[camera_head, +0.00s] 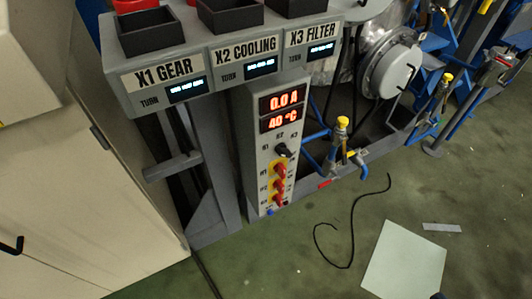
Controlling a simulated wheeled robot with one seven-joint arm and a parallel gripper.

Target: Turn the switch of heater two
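A grey control panel (254,154) stands below the X2 and X3 boxes. Its red displays (281,102) read 0.0 A and 40 °C. Below them is a black rotary knob (282,150) with small labels around it. Under the knob, several red switches sit in a column on a yellow backing. The upper red switch (280,170), the middle red switch (280,184) beside a label that seems to read #2, and the lower red switch (278,198) are visible. Their exact turn positions are too small to tell. My gripper is not in view.
Grey boxes labelled X1 GEAR (163,76), X2 COOLING (245,52) and X3 FILTER (312,36) overhang the panel. A pale cabinet (60,190) borders the left. Pipes and valves (342,128) stand to the right. A black cable (352,225) and a pale sheet (405,260) lie on the green floor.

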